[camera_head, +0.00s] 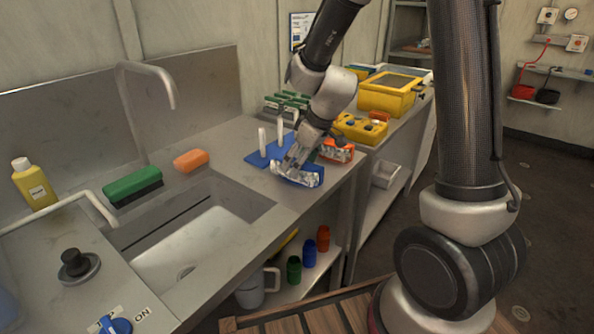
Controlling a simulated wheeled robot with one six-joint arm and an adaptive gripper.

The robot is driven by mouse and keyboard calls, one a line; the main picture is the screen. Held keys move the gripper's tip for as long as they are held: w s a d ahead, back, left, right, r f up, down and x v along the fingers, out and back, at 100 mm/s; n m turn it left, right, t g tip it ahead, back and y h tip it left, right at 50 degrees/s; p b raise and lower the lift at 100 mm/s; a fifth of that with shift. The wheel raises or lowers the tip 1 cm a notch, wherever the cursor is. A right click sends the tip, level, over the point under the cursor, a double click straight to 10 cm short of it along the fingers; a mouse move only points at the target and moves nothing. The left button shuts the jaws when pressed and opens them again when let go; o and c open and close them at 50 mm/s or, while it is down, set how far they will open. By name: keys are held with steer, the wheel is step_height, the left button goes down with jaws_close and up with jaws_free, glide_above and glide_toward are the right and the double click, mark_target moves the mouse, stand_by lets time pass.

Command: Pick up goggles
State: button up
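A pair of clear goggles with blue parts (311,178) lies on the steel counter near its front edge, right of the sink. A second, orange item that looks like goggles (341,154) lies just behind and to the right. My gripper (290,165) points down at the blue goggles, and its fingertips overlap their left part in this view. I cannot tell whether the fingers touch or grip them. The fingers are small and partly merged with the goggles, so their opening is unclear.
A blue mat (262,157) with white upright pegs (262,140) lies behind my gripper. A sink (190,245), orange sponge (190,159) and green brush (133,186) are to the left. Yellow cases (388,97) stand behind right. Bottles and a jug (250,292) sit on the shelf below.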

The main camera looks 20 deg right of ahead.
steer(key=x, duration=0.3)
steer(key=shift+f, duration=0.2)
steer(key=c, duration=1.1)
